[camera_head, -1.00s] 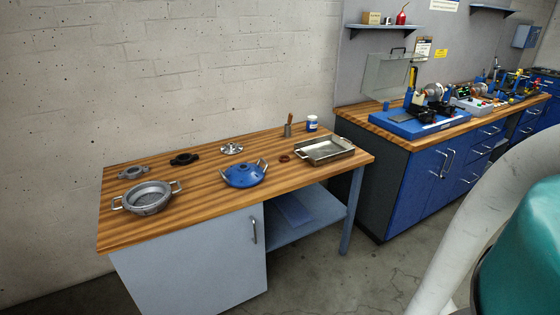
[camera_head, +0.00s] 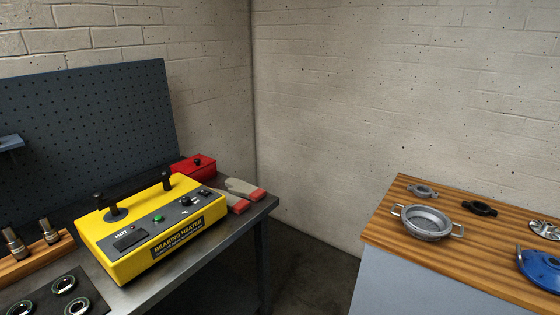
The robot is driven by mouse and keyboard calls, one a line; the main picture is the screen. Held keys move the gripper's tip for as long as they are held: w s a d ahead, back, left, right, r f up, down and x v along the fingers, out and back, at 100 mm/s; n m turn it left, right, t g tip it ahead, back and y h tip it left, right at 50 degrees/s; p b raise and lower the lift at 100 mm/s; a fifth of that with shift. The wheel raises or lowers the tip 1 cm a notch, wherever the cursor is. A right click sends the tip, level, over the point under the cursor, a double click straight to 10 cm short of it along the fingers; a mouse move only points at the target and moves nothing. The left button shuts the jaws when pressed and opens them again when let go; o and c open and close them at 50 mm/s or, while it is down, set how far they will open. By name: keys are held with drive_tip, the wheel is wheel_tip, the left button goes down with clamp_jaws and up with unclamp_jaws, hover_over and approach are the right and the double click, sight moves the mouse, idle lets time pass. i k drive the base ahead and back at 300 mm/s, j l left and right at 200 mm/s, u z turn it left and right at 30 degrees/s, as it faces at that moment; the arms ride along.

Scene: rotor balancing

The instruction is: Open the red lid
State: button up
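A red box-shaped thing with a flat red top and a small black knob stands at the back right of the dark bench, against the wall; its top looks like the red lid (camera_head: 194,163). The lid appears closed. The lower front of the red box is partly hidden behind the yellow bearing heater (camera_head: 150,235) and a pair of gloves (camera_head: 242,192). My gripper is not in view, so I cannot see where it is relative to the lid.
A dark pegboard (camera_head: 85,125) stands behind the bench. A wooden block (camera_head: 25,263) with metal sockets and several bearing rings (camera_head: 63,284) lie at the left. A wooden-topped table (camera_head: 455,250) with metal parts stands at right, with a floor gap (camera_head: 312,270) between.

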sight(187, 167)
drive_tip(key=i+l+u, duration=0.15)
drive_tip(key=i+l, duration=0.7)
